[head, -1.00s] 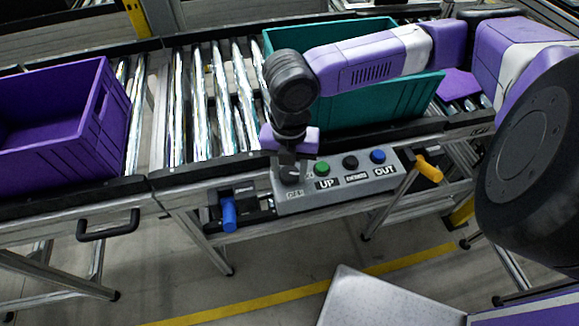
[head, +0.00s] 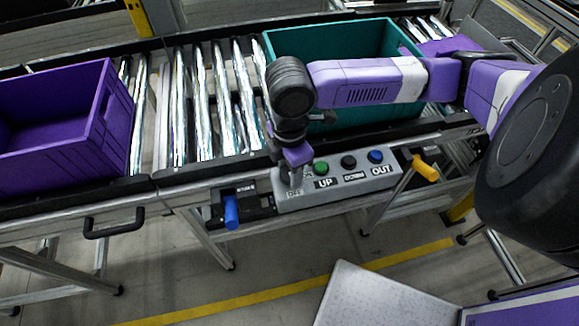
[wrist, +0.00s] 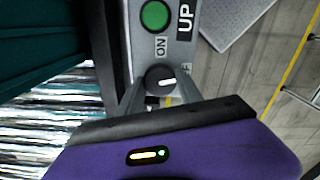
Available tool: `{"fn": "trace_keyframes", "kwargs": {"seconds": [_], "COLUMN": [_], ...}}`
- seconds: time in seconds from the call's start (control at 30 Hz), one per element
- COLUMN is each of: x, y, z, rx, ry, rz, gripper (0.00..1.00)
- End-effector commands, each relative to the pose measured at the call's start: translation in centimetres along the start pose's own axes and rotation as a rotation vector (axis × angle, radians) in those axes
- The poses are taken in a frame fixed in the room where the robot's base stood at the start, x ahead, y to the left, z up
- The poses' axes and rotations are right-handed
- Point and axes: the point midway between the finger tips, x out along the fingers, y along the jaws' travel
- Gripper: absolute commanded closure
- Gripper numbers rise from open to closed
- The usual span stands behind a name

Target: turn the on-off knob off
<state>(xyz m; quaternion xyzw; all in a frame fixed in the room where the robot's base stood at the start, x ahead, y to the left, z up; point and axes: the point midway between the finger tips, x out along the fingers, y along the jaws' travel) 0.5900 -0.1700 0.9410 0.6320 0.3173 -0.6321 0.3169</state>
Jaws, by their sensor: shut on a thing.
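The on-off knob (wrist: 160,79) is a round black knob with a white mark. It sits on the grey control panel (wrist: 133,15), below the ON label (wrist: 160,46) in the wrist view. Its white mark points right, toward a partly hidden label ending in F. My gripper (wrist: 158,92) is shut on the knob, one finger on each side. In the head view my gripper (head: 296,183) is at the left end of the panel (head: 340,193) and hides the knob.
Green, black and blue buttons labelled UP, DOWN and OUT sit right of the knob. A blue handle (head: 231,212) and a yellow handle (head: 425,168) flank the panel. The roller conveyor behind carries a purple bin (head: 50,150) and a teal bin (head: 350,50).

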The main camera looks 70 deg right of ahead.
Motion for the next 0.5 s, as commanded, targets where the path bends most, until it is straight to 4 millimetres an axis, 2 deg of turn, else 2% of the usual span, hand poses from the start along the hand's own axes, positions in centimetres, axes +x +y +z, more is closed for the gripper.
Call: {"fn": "trace_keyframes", "kwargs": {"seconds": [0.2,0.5], "x": [-0.17,-0.12], "y": [0.03,0.06], "z": [0.03,0.03], "rx": [0.148,0.26], "ry": [0.001,0.0], "rz": [0.001,0.002], "gripper": [0.98,0.98]}}
